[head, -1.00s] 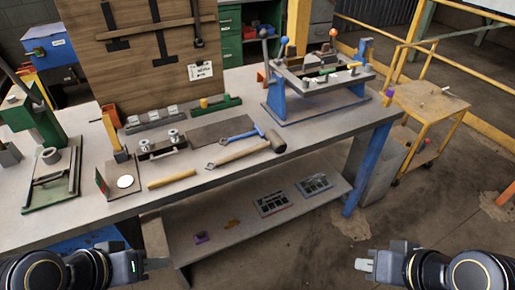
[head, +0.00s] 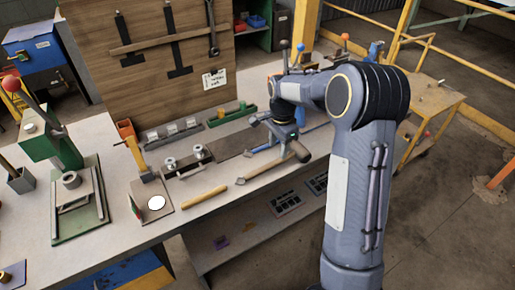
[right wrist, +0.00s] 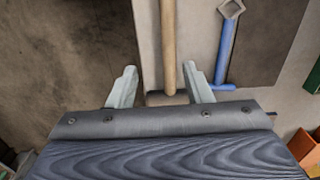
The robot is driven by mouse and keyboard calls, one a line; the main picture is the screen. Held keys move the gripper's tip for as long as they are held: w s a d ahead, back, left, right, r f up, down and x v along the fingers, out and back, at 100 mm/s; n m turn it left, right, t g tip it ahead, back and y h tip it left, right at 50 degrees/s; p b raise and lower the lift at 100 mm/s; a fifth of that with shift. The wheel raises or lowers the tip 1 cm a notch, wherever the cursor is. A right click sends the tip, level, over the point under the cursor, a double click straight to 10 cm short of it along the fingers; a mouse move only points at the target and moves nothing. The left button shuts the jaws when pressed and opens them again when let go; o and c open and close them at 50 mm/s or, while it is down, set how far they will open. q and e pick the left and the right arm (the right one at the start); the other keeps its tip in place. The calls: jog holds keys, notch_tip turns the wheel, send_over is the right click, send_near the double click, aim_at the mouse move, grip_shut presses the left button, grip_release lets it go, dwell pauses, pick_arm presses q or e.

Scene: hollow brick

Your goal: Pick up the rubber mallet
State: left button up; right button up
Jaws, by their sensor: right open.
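The rubber mallet lies on the workbench, with its wooden handle (head: 262,169) towards the left and its dark head (head: 300,152) partly hidden near my right gripper (head: 276,132) in the head view. In the right wrist view the handle (right wrist: 168,45) runs up the picture and the dark head (right wrist: 160,99) shows just beyond the gripper's body. My right gripper (right wrist: 161,87) is open, with one finger on each side of the mallet, by the head end of the handle. Nothing is held. I cannot tell the height gap. My left gripper is out of view.
A clamp block (head: 186,163) and green rail (head: 231,113) stand behind. The bench's front edge is near the mallet.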

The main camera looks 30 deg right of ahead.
aim_at(271, 163)
jog(key=shift+w+a+f, duration=0.2)
jog(key=shift+w+f, duration=0.15)
jog(key=shift+w, duration=0.15)
jog(key=shift+f, duration=0.35)
jog(key=f, duration=0.2)
jog(key=f+p, duration=0.1)
jog(key=f, duration=0.1)
jog(key=a+f+p, duration=0.1)
jog(key=f, duration=0.1)
jog(key=shift+w+f, duration=0.15)
jog(key=shift+w, duration=0.05)
jog(key=shift+f, duration=0.4)
jog(key=shift+c, duration=0.3)
jog(key=shift+r, duration=0.1)
grip_shut()
